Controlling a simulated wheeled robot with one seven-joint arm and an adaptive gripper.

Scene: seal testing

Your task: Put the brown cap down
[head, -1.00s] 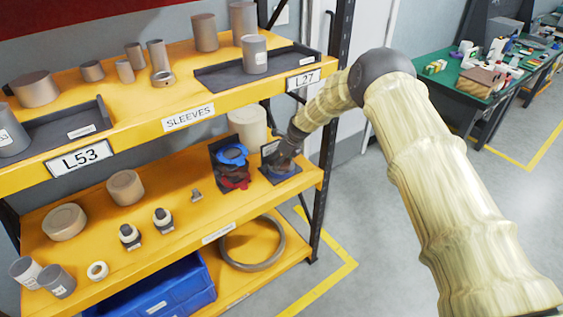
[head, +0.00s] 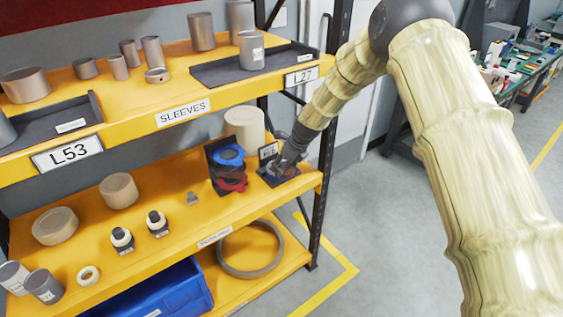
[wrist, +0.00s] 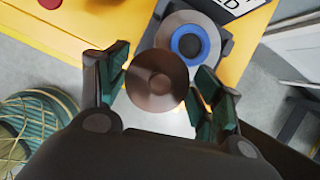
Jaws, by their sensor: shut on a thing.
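The brown cap (wrist: 158,78) is round with a small raised centre. In the wrist view it sits between the two green-padded fingers of my gripper (wrist: 158,92), which is shut on it. Beyond it lies a blue ring with a dark centre (wrist: 190,45) on a wider round brown-grey piece, on a dark tray (wrist: 226,45). The cap covers part of that round piece; I cannot tell whether they touch. In the head view my gripper (head: 284,166) is at the right end of the middle shelf, over the same dark tray (head: 290,178). The cap is hard to make out there.
A dark stand with blue and red rings (head: 229,165) is close left of my gripper. A small sign (head: 268,151) stands behind the tray, and a pale cylinder (head: 245,125) behind the stand. The rack post (head: 318,190) is close on the right. The upper shelf (head: 130,120) overhangs.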

